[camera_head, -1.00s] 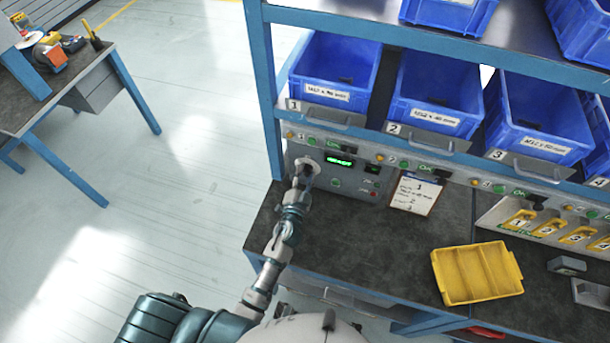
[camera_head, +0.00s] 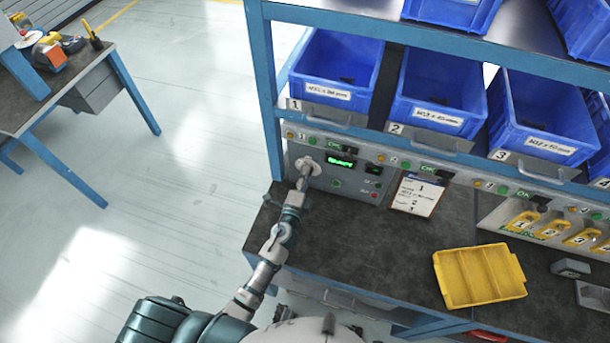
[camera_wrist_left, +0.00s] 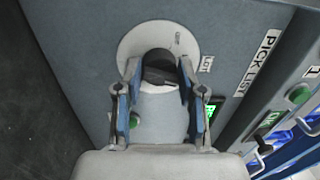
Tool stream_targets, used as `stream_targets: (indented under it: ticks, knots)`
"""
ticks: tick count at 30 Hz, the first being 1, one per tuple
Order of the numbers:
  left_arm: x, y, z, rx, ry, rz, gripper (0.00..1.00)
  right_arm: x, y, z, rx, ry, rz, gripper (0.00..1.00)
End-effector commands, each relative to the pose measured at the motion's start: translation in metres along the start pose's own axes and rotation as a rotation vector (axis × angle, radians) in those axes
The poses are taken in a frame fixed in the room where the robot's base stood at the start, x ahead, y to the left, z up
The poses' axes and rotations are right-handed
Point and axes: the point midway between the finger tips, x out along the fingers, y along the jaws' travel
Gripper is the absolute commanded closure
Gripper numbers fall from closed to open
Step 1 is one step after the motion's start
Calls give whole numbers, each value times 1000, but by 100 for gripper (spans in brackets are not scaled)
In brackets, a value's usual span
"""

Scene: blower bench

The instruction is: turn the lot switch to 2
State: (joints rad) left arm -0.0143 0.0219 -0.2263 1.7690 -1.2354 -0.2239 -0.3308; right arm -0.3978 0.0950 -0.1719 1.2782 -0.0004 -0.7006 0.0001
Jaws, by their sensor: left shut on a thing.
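The lot switch is a dark knob (camera_wrist_left: 158,66) on a pale round plate (camera_wrist_left: 140,37) marked LOT, on the grey control panel (camera_wrist_left: 75,45). In the left wrist view my left gripper (camera_wrist_left: 158,80) has its two fingers on either side of the knob and is shut on it. The gripper hides part of the knob and plate, and I cannot read the switch's setting. In the head view my left gripper (camera_head: 303,182) reaches the round plate (camera_head: 308,165) at the panel's left end. My right gripper is not in view.
A green display (camera_head: 341,162) sits right of the plate. Blue bins (camera_head: 335,68) stand on the shelf above. A clipboard sheet (camera_head: 416,194) leans right of the panel. A yellow tray (camera_head: 480,275) lies on the dark bench, with bare bench (camera_head: 350,235) to its left.

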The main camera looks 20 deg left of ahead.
Motion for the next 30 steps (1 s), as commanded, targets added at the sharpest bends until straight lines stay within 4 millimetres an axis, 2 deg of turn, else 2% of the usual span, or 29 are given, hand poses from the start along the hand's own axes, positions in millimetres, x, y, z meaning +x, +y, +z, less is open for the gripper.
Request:
stream_targets:
  ticks: [1, 20, 21, 24, 30]
  knots:
    - [-2, 6, -2, 15, 7, 11, 96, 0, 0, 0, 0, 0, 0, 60]
    - [-3, 9, -3, 66, 12, 15, 96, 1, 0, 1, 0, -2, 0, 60]
    - [-3, 9, -3, 65, 12, 15, 59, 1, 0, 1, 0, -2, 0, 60]
    - [-3, 8, -3, 65, 11, 13, 37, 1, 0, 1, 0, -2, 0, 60]
    - [-2, 5, -1, 65, 8, 8, 37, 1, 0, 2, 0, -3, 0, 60]
